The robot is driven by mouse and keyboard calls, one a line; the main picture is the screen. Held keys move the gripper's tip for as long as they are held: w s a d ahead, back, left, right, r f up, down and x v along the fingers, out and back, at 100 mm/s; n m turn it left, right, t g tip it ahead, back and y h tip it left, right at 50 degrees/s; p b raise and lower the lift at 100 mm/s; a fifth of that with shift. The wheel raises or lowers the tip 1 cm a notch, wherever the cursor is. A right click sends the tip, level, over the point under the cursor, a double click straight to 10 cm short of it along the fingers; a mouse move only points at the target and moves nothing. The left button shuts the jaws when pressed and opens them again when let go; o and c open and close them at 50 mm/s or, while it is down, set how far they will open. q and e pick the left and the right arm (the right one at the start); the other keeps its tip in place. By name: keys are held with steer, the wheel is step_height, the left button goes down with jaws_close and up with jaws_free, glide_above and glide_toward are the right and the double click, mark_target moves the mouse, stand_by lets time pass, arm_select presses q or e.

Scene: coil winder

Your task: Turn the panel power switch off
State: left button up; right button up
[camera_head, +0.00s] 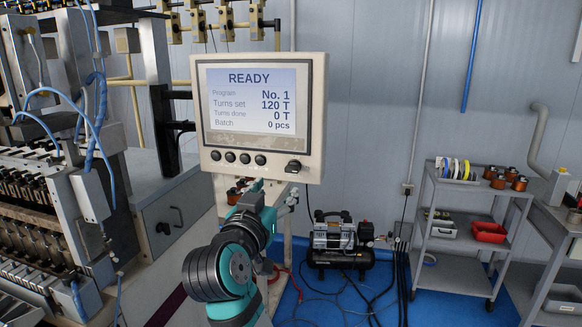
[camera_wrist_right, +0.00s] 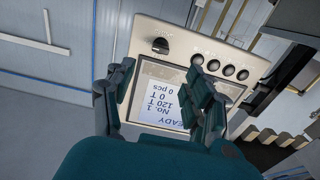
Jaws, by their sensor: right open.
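The control panel (camera_head: 262,158) is a beige box with a lit screen (camera_head: 252,100) reading READY. The black power switch (camera_head: 293,166) sits at the panel's lower right, right of a row of round black buttons. In the right wrist view the panel appears upside down, with the switch (camera_wrist_right: 160,45) at its upper left. My right gripper (camera_head: 276,192) is just below the panel's lower edge in the head view. In the right wrist view its fingers (camera_wrist_right: 160,80) are apart with nothing between them, and the switch shows beyond the fingertips. My left gripper is not in view.
A coil winding machine (camera_head: 45,190) with blue cables stands at the left. A compressor (camera_head: 340,240) with loose hoses is on the blue floor behind. A grey cart (camera_head: 455,262) with spools and a red bin (camera_head: 489,232) stands at the right. Space right of the panel is clear.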

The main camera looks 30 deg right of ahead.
mark_target(291, 172)
steer(key=p+x, duration=0.3)
steer(key=x, duration=0.7)
steer(key=shift+w+d+r, duration=0.1)
steer(key=shift+w, duration=0.05)
steer(key=shift+x, duration=0.8)
jaws_close()
